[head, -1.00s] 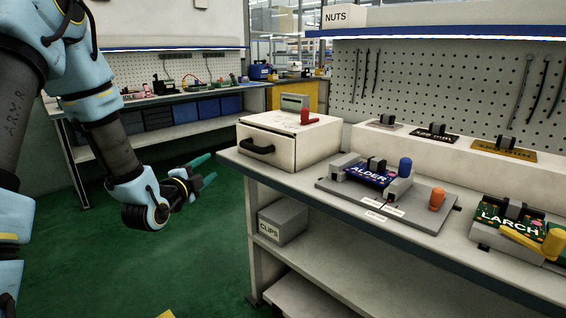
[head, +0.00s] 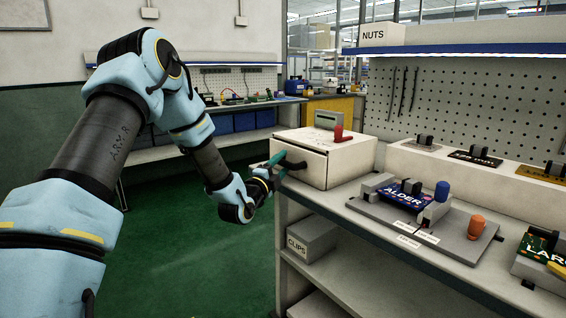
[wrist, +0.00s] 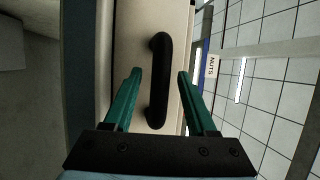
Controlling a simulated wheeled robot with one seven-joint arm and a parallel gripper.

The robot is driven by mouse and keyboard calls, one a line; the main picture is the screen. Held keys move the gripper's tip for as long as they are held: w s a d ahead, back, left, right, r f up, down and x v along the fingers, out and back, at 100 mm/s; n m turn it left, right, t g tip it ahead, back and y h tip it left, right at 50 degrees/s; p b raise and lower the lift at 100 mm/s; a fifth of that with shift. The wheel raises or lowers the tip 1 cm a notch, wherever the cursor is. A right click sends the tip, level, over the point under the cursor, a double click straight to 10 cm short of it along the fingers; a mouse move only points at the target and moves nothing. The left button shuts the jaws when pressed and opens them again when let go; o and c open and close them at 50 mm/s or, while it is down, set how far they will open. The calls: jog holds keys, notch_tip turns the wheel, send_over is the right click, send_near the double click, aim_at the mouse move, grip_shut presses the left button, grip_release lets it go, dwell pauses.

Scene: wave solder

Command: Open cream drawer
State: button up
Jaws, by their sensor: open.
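The cream drawer (head: 299,166) is in a cream box at the left end of the bench and looks shut. Its black handle (head: 292,164) is on the front face. In the wrist view the handle (wrist: 158,80) runs upright in the picture, between the two green fingers. My gripper (head: 277,166) is at the drawer front, open, and it also shows in the wrist view (wrist: 160,75). The fingers are on either side of the handle's line with gaps to it. I cannot tell how far the tips reach past the handle.
The ALDER board fixture (head: 425,215) stands to the right on the bench (head: 350,205). A CLIPS bin (head: 312,240) sits on the shelf below. Green floor is open at left.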

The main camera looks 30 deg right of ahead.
jog(key=shift+w+d+r, duration=0.1)
jog(key=shift+w+d, duration=0.05)
jog(key=shift+d, duration=0.05)
grip_shut()
dwell(0.4)
dwell(1.0)
